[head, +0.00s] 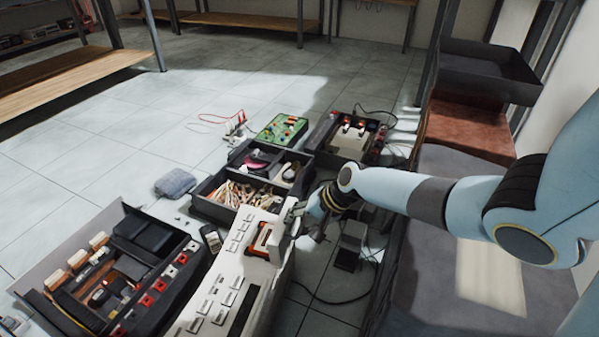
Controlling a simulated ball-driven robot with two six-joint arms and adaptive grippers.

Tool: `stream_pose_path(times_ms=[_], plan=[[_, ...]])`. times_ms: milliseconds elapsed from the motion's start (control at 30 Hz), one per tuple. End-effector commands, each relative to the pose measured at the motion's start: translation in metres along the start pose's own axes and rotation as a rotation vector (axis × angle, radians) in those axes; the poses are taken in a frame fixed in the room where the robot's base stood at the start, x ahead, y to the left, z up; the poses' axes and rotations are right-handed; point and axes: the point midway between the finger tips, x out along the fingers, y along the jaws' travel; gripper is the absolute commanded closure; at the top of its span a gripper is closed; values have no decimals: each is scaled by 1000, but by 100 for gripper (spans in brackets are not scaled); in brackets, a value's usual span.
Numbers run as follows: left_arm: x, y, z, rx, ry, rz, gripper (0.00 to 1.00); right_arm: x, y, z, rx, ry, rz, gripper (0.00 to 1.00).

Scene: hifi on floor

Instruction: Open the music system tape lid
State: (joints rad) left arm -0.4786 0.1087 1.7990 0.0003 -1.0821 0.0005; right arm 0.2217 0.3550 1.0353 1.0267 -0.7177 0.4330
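The music system (208,293) is a long pale box with rows of buttons, on the floor at the lower middle of the head view. An orange-red tape bay (261,238) shows near its far end. A pale upright panel, seemingly the tape lid (281,243), stands at the right side of this bay and looks raised. My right gripper (299,218) is at the far end of the music system, close beside the panel. Its fingers are small and partly merged with the things behind, so I cannot tell contact or opening. My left gripper is out of view.
An open case of electronics (175,298) stands left of the music system. A dark tray of cables (205,207), a green circuit board (281,130) and a device with red lights (352,138) lie beyond. A grey bench (400,300) borders the right.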

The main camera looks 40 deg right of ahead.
Motion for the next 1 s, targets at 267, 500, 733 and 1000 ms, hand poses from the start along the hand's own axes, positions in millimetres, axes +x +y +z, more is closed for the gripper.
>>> stream_pose_path(times_ms=[267,500,733,1000], plan=[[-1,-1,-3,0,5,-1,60,-11,0,-2,-2,2,0,68],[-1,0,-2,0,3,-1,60,-55,1,-1,-6,2,2,68],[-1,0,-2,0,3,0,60,-101,1,-1,-5,2,4,68],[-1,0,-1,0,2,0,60,-120,0,0,-1,0,1,68]])
